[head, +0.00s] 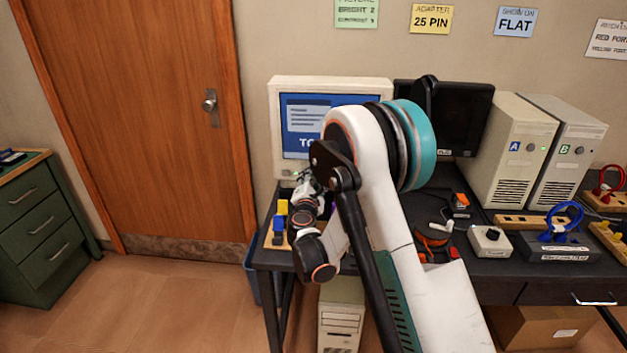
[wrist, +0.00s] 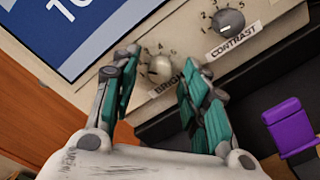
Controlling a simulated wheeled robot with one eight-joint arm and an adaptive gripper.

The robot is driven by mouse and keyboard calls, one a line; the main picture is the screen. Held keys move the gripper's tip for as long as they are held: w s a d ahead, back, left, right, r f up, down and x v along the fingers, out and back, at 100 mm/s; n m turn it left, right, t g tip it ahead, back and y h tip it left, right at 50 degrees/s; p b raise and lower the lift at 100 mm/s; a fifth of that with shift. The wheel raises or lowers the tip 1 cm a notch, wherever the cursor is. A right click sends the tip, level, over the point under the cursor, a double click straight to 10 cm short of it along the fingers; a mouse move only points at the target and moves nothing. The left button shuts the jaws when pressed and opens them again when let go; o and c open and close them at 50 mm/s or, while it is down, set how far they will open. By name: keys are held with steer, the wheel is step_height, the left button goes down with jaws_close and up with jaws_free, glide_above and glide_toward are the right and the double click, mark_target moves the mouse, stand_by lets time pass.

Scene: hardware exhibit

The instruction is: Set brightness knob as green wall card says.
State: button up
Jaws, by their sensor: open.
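The green card (head: 356,13) is at the top edge of the head view, partly cut off; its middle line reads "BRIGHT 2". The brightness knob (wrist: 160,69) is a pale round knob on the beige monitor's lower bezel, labelled "BRIGH…", with the rest of the label hidden by a finger. Its pointer position is too small to tell. My gripper (wrist: 157,78) is open, its teal-padded fingers to the left and right of this knob; contact cannot be told. In the head view my gripper (head: 305,184) is at the monitor's lower front, hiding the knobs.
The contrast knob (wrist: 229,22) is close to the right of the brightness knob. The beige monitor (head: 273,125) stands at the desk's left end. A purple object (wrist: 290,127) lies below right in the wrist view. Yellow and blue blocks (head: 281,208) are beside my gripper.

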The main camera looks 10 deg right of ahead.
steer(key=v, duration=1.1)
steer(key=shift+s, duration=0.35)
steer(key=shift+a+r, duration=0.1)
steer(key=s+d+r+m+g, duration=0.6)
steer(key=s+d+r+m, duration=0.3)
steer(key=s+m, duration=0.35)
steer(key=s+a+m+g+y, duration=0.1)
steer(key=s+a+m+y, duration=0.1)
steer(key=s, duration=0.9)
steer(key=s+a+m+g+y, duration=0.2)
steer(key=s+m, duration=0.5)
steer(key=s, duration=0.5)
steer(key=shift+s+a+f+g+y, duration=0.15)
steer(key=shift+s+a+g+y, duration=0.25)
steer(key=shift+y, duration=0.6)
